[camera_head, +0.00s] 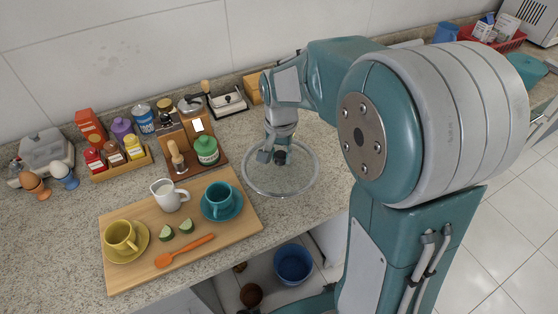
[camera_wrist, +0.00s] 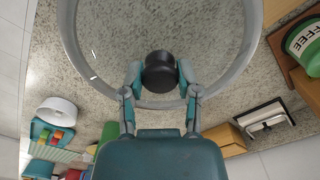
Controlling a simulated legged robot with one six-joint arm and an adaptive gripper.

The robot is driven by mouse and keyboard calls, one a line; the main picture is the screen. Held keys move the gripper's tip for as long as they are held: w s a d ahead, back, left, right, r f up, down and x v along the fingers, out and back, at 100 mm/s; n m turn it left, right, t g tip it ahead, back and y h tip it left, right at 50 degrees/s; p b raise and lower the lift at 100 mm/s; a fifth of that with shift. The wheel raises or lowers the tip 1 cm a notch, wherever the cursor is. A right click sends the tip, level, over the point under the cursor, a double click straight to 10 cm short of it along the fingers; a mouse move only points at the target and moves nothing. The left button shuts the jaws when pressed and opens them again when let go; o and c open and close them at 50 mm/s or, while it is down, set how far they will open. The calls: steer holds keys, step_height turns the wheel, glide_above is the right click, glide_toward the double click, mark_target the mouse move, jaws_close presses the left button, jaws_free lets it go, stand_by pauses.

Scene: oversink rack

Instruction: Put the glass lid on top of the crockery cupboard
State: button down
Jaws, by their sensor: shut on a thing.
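The round glass lid (camera_head: 290,180) is at the counter's front, right of the wooden board; whether it touches the counter is hard to tell. It is clear, with a grey rim and a dark knob. My gripper (camera_head: 273,156) is above it, at the knob. In the wrist view, the fingers of my gripper (camera_wrist: 161,80) are closed on both sides of the black knob of the lid (camera_wrist: 205,35). I cannot make out a crockery cupboard for sure in either view.
A wooden board (camera_head: 150,272) with cups, a jug and cucumber pieces lies left of the lid. A spice rack (camera_head: 122,169) and a green jar (camera_head: 206,151) stand behind. A blue bowl (camera_head: 293,264) sits below the counter. A red basket (camera_head: 508,44) is far right.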

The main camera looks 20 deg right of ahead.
mark_target(280, 155)
steer(key=w+f, duration=0.2)
steer(key=f, duration=0.1)
steer(key=shift+w+d, duration=0.3)
steer(key=shift+f, duration=1.6)
steer(key=shift+c, duration=1.6)
jaws_free()
steer(key=shift+f, duration=0.1)
